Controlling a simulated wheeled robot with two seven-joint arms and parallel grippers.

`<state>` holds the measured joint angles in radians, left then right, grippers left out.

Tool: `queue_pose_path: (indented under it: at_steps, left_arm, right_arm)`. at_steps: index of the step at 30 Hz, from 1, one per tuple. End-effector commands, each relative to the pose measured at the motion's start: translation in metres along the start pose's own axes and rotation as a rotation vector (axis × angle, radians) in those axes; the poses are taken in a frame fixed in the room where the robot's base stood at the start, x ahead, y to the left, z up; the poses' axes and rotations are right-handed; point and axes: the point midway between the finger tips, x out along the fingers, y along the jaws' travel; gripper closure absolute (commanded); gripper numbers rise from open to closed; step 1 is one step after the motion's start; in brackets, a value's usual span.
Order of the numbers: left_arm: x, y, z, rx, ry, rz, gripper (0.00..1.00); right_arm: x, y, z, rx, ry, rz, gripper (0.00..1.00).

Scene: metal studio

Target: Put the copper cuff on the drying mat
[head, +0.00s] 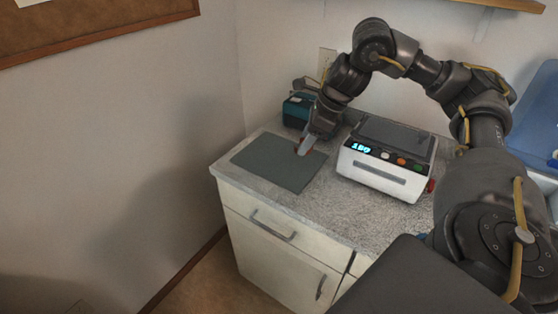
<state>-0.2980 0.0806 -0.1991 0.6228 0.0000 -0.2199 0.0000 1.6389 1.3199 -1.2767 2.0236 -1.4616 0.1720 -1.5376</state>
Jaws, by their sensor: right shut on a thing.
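The drying mat (270,164) is a flat dark grey-green rectangle at the left end of the speckled counter. My right gripper (303,147) points down at the mat's back right part. It is shut on the copper cuff (299,151), a small orange-brown piece of which shows at the fingertips. The rest of the cuff is hidden by the gripper. I cannot tell whether the cuff touches the mat. My left gripper is not in view.
A white device (385,165) with a lit display and coloured buttons stands right of the mat. A teal box (296,111) stands behind the mat by the wall. A blue bin (537,120) is at the far right. The counter (322,205) is bare in front.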

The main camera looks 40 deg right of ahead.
Motion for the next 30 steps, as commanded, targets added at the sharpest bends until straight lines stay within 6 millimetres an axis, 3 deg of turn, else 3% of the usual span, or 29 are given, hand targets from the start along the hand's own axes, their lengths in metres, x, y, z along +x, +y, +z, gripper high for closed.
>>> queue_pose_path:
  at_steps: [5, 13, 18, 24, 30]
  left_arm:
    - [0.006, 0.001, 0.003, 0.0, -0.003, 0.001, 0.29]
    - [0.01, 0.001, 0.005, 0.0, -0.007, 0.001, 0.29]
    - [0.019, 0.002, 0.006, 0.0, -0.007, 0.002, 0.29]
    - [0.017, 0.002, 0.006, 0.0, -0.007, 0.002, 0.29]
    - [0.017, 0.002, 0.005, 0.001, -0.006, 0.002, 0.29]
  right_arm:
    - [0.016, -0.016, 0.007, 0.001, 0.002, 0.003, 0.74]
    - [0.06, -0.071, 0.033, 0.001, 0.002, 0.005, 0.74]
    - [0.097, -0.093, 0.033, 0.0, 0.002, 0.006, 0.74]
    - [0.116, -0.106, 0.035, -0.004, 0.002, 0.004, 0.74]
    - [0.12, -0.109, 0.035, -0.005, 0.001, 0.003, 0.74]
